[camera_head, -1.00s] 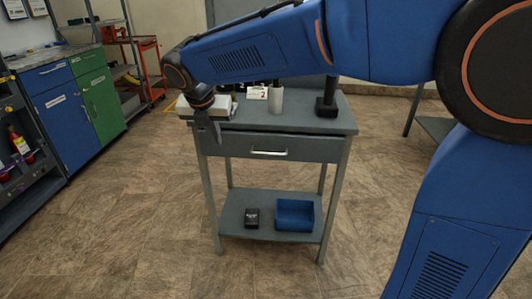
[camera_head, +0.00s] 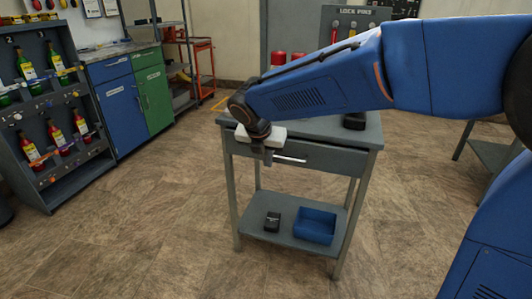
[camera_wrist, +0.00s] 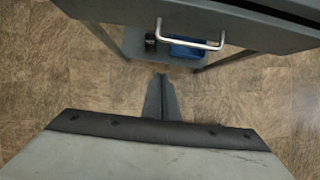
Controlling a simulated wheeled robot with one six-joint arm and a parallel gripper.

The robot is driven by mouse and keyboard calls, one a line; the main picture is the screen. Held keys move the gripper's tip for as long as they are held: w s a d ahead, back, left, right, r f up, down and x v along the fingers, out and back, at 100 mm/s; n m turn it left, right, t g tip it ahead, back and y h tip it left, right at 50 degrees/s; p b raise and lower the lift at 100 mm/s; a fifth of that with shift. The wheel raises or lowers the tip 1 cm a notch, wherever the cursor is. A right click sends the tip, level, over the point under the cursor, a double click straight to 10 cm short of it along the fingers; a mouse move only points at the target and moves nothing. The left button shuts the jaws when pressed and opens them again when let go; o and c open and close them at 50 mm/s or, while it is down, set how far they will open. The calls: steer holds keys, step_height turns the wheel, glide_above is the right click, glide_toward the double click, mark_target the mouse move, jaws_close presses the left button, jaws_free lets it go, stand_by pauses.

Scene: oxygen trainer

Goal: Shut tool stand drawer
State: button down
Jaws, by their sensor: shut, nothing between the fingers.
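The grey tool stand (camera_head: 372,140) has one drawer (camera_head: 335,161) under its top, with a pale bar handle (camera_head: 291,159). In the wrist view the drawer front (camera_wrist: 235,25) and its handle (camera_wrist: 190,45) cross the top of the picture. A dark gap shows above the front at the upper right; how far the drawer stands out is hard to tell. My gripper (camera_head: 268,158) is shut and empty, pointing down before the left part of the drawer, just left of the handle in the head view. In the wrist view its fingertips (camera_wrist: 160,78) appear below the handle, apart from it.
The stand's lower shelf (camera_head: 262,226) holds a blue bin (camera_head: 314,226) and a small black item (camera_head: 272,221). A bottle rack (camera_head: 45,110) and blue and green cabinets (camera_head: 122,112) stand at left. Another table (camera_head: 490,150) stands at right. The floor in front is clear.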

steer(key=shift+w+d+f, duration=0.3)
steer(key=shift+w+f, duration=0.05)
steer(key=shift+w, duration=0.5)
steer(key=shift+w+d+f, duration=0.25)
steer(key=shift+w+f, duration=0.1)
steer(key=shift+w, duration=0.45)
steer(key=shift+w+d+f, duration=0.3)
steer(key=shift+w+f, duration=0.05)
steer(key=shift+w, duration=0.5)
steer(key=w, duration=0.2)
steer(key=w+d, duration=0.1)
steer(key=w, duration=0.1)
steer(key=shift+d+r, duration=0.1)
steer(key=shift+d, duration=0.1)
steer(key=shift+w, duration=0.1)
